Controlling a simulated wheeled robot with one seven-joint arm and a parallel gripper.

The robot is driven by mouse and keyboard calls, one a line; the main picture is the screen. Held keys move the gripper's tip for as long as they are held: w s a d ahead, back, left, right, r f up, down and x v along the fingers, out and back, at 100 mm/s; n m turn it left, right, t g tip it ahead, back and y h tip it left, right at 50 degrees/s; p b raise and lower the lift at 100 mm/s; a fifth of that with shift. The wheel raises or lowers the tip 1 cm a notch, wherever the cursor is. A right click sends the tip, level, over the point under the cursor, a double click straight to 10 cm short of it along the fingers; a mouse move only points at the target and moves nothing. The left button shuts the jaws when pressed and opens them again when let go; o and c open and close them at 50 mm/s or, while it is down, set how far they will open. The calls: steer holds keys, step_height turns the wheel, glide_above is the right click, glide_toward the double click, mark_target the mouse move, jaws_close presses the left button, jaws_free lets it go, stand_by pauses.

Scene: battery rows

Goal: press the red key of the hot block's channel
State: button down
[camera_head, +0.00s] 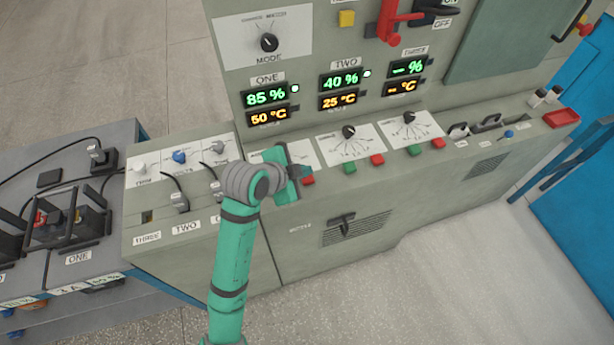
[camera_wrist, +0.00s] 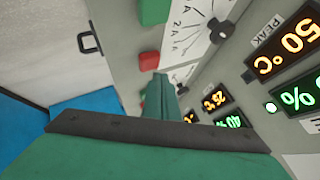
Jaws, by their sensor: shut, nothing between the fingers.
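On the upper panel, the channel ONE readout (camera_head: 267,116) shows 85 % and 50 °C; the TWO readout (camera_head: 340,101) shows 40 % and 25 °C. Channel THREE shows dashes. The red key (camera_head: 308,181) below channel ONE's dial card sits on the sloped desk, and it also shows in the wrist view (camera_wrist: 149,61). My gripper (camera_head: 301,172) is shut and empty, just left of and above this key; its fingers show in the wrist view (camera_wrist: 161,78). I cannot tell whether they touch it. My gripper hides part of channel ONE's dial card.
Channel TWO's red key (camera_head: 377,160) and green key (camera_head: 349,167) lie to the right. Another red key (camera_head: 438,143) and green key (camera_head: 414,150) are farther right. Plugs and cables (camera_head: 177,195) stand at the left. A red lever (camera_head: 392,25) sticks out above.

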mark_target(305, 180)
steer(key=shift+f, duration=0.2)
stand_by(0.4)
steer(key=shift+f, duration=0.2)
steer(key=shift+f, duration=0.4)
stand_by(1.0)
steer(key=shift+r, duration=0.8)
steer(key=shift+r, duration=2.55)
